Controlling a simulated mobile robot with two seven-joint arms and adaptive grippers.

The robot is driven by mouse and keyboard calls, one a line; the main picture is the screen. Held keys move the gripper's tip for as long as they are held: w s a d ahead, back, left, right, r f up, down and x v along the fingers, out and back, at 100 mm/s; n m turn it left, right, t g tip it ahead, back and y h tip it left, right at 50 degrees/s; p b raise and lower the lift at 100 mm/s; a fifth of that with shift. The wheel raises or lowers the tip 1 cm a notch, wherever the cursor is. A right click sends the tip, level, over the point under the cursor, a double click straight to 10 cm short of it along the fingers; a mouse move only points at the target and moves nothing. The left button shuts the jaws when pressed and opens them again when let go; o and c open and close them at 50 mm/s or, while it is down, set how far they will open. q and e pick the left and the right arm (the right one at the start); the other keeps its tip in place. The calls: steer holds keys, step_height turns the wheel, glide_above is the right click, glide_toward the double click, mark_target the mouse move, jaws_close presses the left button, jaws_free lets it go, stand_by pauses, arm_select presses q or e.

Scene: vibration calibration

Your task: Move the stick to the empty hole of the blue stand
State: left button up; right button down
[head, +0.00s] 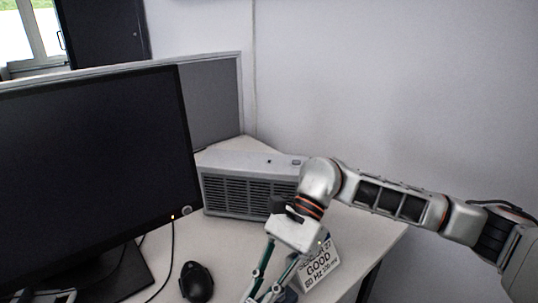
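My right arm comes in from the right, and its gripper (268,288) points down at the bottom edge of the head view, over the front of the desk. Its two dark green-grey fingers run down to the frame edge, where the tips are hard to make out. I cannot tell whether they are open or shut on something. I cannot make out the stick or the blue stand with its holes; they may be hidden by the gripper or lie below the frame.
The white desk (372,240) is clear at right.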

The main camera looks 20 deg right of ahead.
steer(key=shift+f, duration=0.2)
stand_by(0.7)
steer(key=c, duration=1.9)
jaws_free()
steer(key=shift+b+v, duration=0.3)
steer(key=shift+v, duration=2.2)
